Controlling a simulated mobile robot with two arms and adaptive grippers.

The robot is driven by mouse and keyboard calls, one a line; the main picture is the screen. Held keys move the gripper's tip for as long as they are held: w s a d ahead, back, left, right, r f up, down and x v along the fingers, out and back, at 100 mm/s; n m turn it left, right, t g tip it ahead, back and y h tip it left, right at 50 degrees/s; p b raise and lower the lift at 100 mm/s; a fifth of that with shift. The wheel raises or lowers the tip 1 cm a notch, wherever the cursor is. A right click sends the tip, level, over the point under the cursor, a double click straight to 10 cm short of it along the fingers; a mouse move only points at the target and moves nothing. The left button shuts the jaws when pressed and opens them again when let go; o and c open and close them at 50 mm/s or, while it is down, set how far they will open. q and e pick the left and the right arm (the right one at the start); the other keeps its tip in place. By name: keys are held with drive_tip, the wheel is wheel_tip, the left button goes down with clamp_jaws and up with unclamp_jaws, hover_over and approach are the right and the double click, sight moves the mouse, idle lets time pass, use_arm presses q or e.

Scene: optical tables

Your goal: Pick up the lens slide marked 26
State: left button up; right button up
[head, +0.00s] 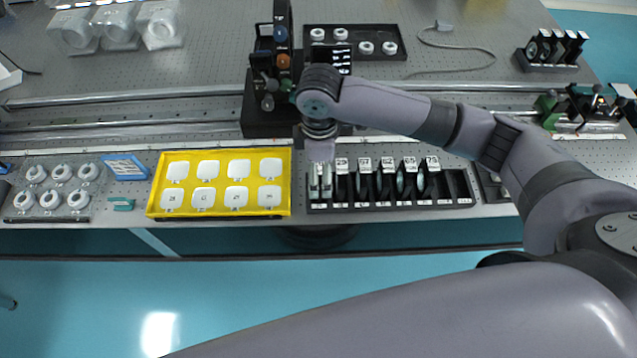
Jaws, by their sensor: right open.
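A black slotted rack (455,190) stands near the front edge of the optical table. Several upright lens slides (387,180) with dark rims and white top labels stand in it. My left gripper is not in view.
Left of the rack lies a yellow tray (154,197) with several white squarish pieces. Behind my right gripper stand a black optical assembly (283,60) and metal rails (130,97). The rack's right end has empty slots. A clear holder with white rings (60,185) lies far left.

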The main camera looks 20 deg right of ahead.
drive_tip(key=f, duration=0.3)
drive_tip(key=f+p, duration=0.1)
drive_tip(key=f, duration=0.1)
drive_tip(key=shift+w+f, duration=0.1)
drive_tip(key=shift+w, duration=0.2)
drive_tip(key=c, duration=1.4)
